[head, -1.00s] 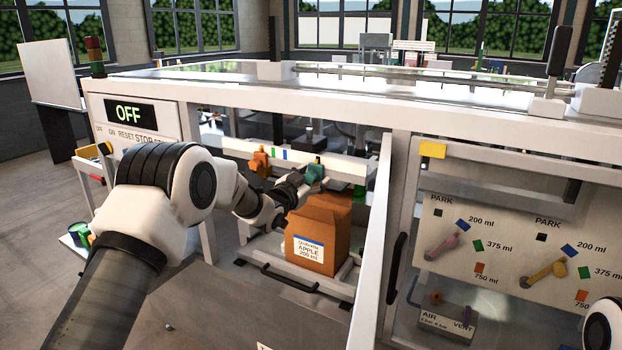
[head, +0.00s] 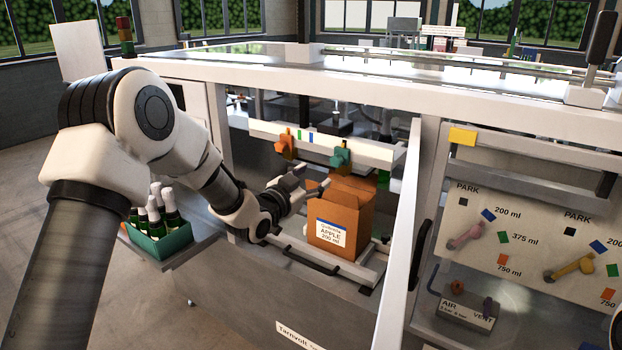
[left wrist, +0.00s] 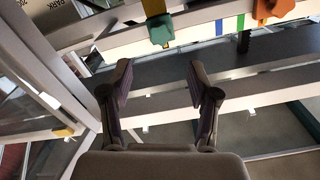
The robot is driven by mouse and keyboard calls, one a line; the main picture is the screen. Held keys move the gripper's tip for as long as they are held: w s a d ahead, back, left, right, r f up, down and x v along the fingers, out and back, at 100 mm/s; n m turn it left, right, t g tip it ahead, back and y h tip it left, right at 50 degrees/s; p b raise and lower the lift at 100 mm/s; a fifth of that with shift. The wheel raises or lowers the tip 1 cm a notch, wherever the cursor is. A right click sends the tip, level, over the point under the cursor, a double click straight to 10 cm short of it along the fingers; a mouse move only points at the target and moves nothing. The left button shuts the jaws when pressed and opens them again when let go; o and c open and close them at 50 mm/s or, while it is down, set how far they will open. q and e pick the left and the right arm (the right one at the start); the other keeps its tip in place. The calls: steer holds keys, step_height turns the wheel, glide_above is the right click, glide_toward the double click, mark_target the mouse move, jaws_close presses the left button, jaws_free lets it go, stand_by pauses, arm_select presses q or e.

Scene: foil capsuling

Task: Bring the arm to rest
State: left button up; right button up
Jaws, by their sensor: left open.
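My left gripper (head: 311,188) is open and empty in the head view. It is just left of and below the teal clamp (head: 341,157) on the white rail, close to the upper left edge of the orange-brown box (head: 338,222) labelled APPLE 200 ml. Whether it touches the box is not clear. In the left wrist view the open fingers (left wrist: 159,74) have nothing between them. The teal clamp (left wrist: 160,31) shows beyond and above them, apart from the fingers. My right gripper is not in view.
An orange clamp (head: 285,145) sits on the same rail (head: 375,155). A white door frame (head: 402,220) stands right of the box. A green crate of bottles (head: 160,240) is below my left arm. A panel with pink and yellow levers (head: 535,235) is at right.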

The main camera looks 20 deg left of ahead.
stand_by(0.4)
arm_select(q)
steer(key=s+d+f+g+b, duration=0.1)
steer(key=s+d+f+g, duration=0.3)
steer(key=f, duration=0.8)
steer(key=s+a+f+n+g+b, duration=0.1)
steer(key=s+f, duration=0.5)
steer(key=f, duration=0.6)
steer(key=s+d+f+g+b, duration=0.1)
steer(key=s+d+f+g, duration=0.3)
steer(key=f, duration=0.8)
steer(key=s+a+f+n+g+y, duration=0.25)
steer(key=s+f, duration=0.55)
steer(key=s, duration=0.6)
steer(key=s+f+n+g, duration=0.1)
steer(key=s+g, duration=0.2)
steer(key=s, duration=0.6)
steer(key=s+a+f+n+g+b, duration=0.1)
steer(key=s+g, duration=0.2)
steer(key=s, duration=0.7)
steer(key=shift+f+n+y, duration=0.25)
steer(key=shift+n+y, duration=0.1)
steer(key=shift+y, duration=0.1)
